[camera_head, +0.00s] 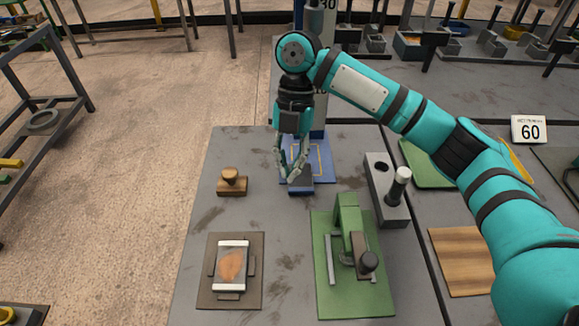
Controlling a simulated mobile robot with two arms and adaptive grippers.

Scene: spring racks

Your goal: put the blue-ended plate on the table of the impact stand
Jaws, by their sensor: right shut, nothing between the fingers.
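My right gripper (292,176) points down in front of a blue stand at the back of the table, with its fingers shut and empty. The stand has a flat blue base (322,170) with a yellow outline and a tall grey-blue column (318,105) behind, partly hidden by my arm. A small blue and dark block (300,187) lies at the base's front edge, just below the fingertips; I cannot tell whether they touch. No plate with clearly blue ends shows. A plate with white ends and an orange-brown patch (231,265) lies on a brown board (250,298). My left gripper is not in view.
A wooden stamp-like block (232,182) stands at left. A green-based clamp fixture (347,285) is front centre. A grey block with a dark post (388,205) stands right of the stand.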

